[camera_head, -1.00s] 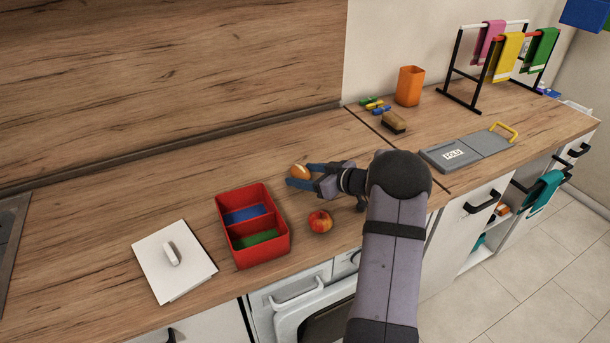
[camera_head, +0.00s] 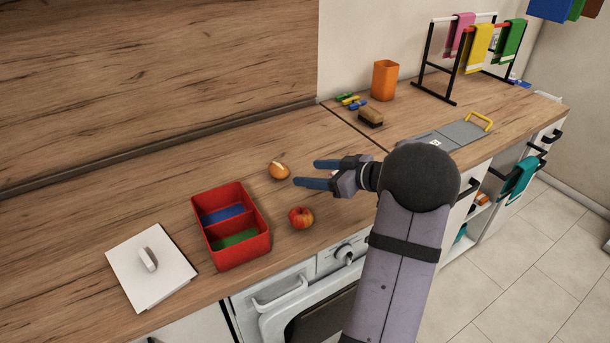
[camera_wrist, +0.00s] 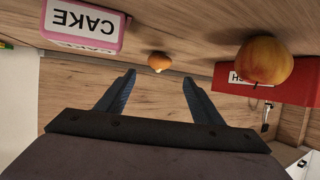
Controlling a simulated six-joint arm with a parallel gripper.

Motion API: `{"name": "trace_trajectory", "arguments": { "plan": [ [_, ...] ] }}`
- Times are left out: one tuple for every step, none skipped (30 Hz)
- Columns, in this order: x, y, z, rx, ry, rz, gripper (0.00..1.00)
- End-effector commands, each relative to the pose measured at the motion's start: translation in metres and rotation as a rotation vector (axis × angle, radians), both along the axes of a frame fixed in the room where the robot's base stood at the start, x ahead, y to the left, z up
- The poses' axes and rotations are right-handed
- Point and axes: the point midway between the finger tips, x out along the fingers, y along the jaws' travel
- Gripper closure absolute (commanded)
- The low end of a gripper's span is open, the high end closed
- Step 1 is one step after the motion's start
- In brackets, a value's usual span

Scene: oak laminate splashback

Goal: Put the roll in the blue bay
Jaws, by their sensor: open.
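The roll (camera_head: 279,171), small and orange-brown with a pale patch, lies on the wooden counter. It also shows ahead of my fingers in the wrist view (camera_wrist: 158,62). My gripper (camera_head: 307,173) is open and empty, to the right of the roll and apart from it; its blue fingers point towards the roll. The red two-bay box (camera_head: 246,258) stands on the counter at the left front of the roll. Its blue bay (camera_head: 222,214) is the back one and its green bay (camera_head: 236,238) the front one. Both bays look empty.
A red apple (camera_head: 301,217) sits between the box and my arm. A white lid with a handle (camera_head: 183,270) lies left of the box. A pink CAKE container (camera_wrist: 85,20) shows in the wrist view. A brush (camera_head: 370,117) and orange cup (camera_head: 385,80) stand farther back.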

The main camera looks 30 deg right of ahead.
Motion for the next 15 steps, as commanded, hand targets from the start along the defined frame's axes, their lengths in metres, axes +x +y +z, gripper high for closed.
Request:
{"name": "trace_trajectory", "arguments": {
  "plan": [
    [-0.0022, -0.0008, 0.0003, 0.000, 0.000, 0.000, 0.39],
    [-0.0031, -0.0011, 0.0008, 0.000, 0.000, 0.000, 0.39],
    [-0.0038, -0.0012, 0.0012, 0.000, 0.001, 0.000, 0.39],
    [-0.0042, -0.0014, 0.0014, 0.000, 0.001, 0.000, 0.34],
    [-0.0043, -0.0015, 0.0016, 0.000, 0.001, 0.000, 0.27],
    [-0.0044, -0.0015, 0.0017, 0.000, 0.001, 0.000, 0.25],
    [-0.0044, -0.0015, 0.0017, 0.000, 0.001, 0.000, 0.25],
    [-0.0042, -0.0014, 0.0017, 0.000, 0.001, 0.000, 0.25],
    [-0.0042, -0.0014, 0.0017, 0.000, 0.001, 0.000, 0.25],
    [-0.0042, -0.0014, 0.0017, 0.000, 0.001, 0.000, 0.25],
    [-0.0042, -0.0014, 0.0017, 0.000, 0.001, 0.000, 0.25],
    [-0.0041, -0.0015, 0.0017, 0.000, 0.001, 0.000, 0.25],
    [-0.0040, -0.0015, 0.0017, 0.000, 0.001, 0.000, 0.25],
    [-0.0040, -0.0015, 0.0017, 0.000, 0.001, 0.000, 0.25],
    [-0.0039, -0.0014, 0.0016, 0.000, 0.001, 0.000, 0.25]
  ]
}}
